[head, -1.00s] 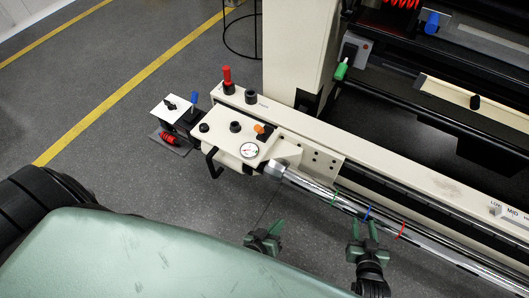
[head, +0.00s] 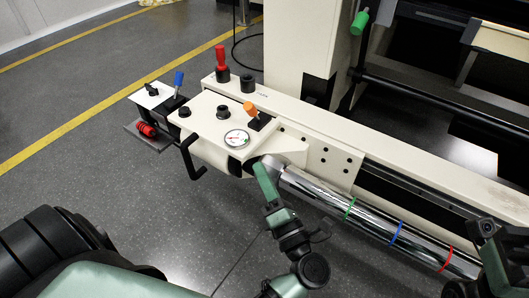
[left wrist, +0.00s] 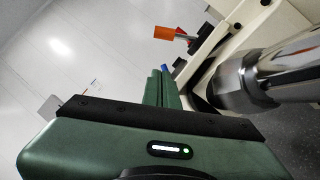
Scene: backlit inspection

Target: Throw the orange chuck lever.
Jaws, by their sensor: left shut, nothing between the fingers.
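The orange chuck lever (head: 250,108) stands on a black base on top of the cream control box, its handle leaning to the upper left. It also shows in the left wrist view (left wrist: 163,33), above the fingers. My left gripper (head: 263,180) is shut and empty, beside the chuck end of the chrome shaft and below the lever in the head view, apart from the lever. Its green fingers show pressed together in the left wrist view (left wrist: 158,85).
A round gauge (head: 236,139), black knobs (head: 223,112) and a red-topped knob (head: 221,60) sit near the lever. A blue lever (head: 178,80) stands farther left. A black bar handle (head: 190,158) juts from the front. The chrome shaft (head: 320,192) runs right.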

